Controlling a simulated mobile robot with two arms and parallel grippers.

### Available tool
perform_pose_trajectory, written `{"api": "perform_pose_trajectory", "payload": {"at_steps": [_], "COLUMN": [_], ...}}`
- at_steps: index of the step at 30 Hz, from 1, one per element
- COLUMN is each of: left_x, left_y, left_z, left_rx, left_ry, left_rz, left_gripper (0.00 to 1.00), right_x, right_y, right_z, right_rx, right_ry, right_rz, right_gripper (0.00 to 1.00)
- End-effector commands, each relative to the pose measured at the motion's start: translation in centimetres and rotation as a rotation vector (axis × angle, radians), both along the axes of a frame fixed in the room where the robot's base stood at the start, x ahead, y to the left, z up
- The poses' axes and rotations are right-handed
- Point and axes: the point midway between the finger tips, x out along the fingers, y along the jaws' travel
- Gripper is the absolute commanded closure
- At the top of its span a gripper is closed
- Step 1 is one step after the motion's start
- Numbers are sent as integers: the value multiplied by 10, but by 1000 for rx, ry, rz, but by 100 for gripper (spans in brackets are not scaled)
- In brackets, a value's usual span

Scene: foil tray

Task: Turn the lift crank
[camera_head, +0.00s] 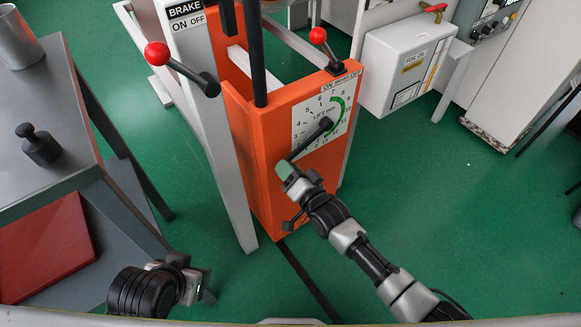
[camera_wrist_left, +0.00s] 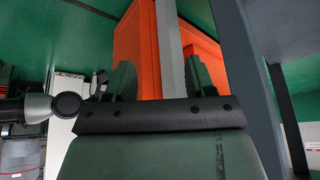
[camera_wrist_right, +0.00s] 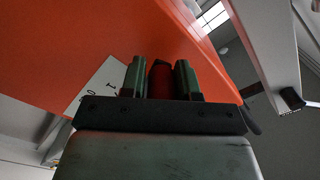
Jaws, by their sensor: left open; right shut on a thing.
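The lift crank (camera_head: 314,136) is a dark arm on the round dial (camera_head: 301,115) of the orange lift box (camera_head: 268,190). It points down and left from its hub. My right gripper (camera_head: 287,169) is at the crank's outer end, in front of the box. In the right wrist view, its green fingers (camera_wrist_right: 160,78) are shut on a dark and red handle piece (camera_wrist_right: 160,82). The fingers hide much of that end. My left gripper (camera_head: 205,286) is low at the front, apart from the box. In the left wrist view its fingers (camera_wrist_left: 166,82) are open and empty.
A red-knobbed brake lever (camera_head: 182,68) and a second red-knobbed lever (camera_head: 326,46) stick out near the box. A grey table (camera_head: 65,95) with a black weight-like object (camera_head: 38,146) stands at left. A white box (camera_head: 400,65) hangs at the back. Green floor right of the box is clear.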

Motion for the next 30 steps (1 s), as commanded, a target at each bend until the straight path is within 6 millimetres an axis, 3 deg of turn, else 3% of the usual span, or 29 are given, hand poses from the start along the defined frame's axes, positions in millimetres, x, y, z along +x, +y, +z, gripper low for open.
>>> {"api": "perform_pose_trajectory", "payload": {"at_steps": [6, 22, 23, 27, 30], "left_x": [-21, -26, -26, -26, -26], "left_y": [6, 8, 8, 8, 8], "left_z": [-2, -3, -3, -3, -3], "left_rx": [26, 32, 32, 32, 31], "left_ry": [125, 157, 157, 157, 156], "left_rz": [10, 12, 12, 12, 12], "left_gripper": [45, 45, 45, 45, 45], "right_x": [-1, -1, -1, -1, -1], "right_y": [5, 5, 5, 4, 3], "right_z": [10, 12, 12, 11, 10], "right_rx": [29, 39, 39, 38, 38], "right_ry": [6, 10, 10, 13, 16], "right_rz": [5, 4, 4, 3, 2], "right_gripper": [100, 100, 66, 47, 47]}}
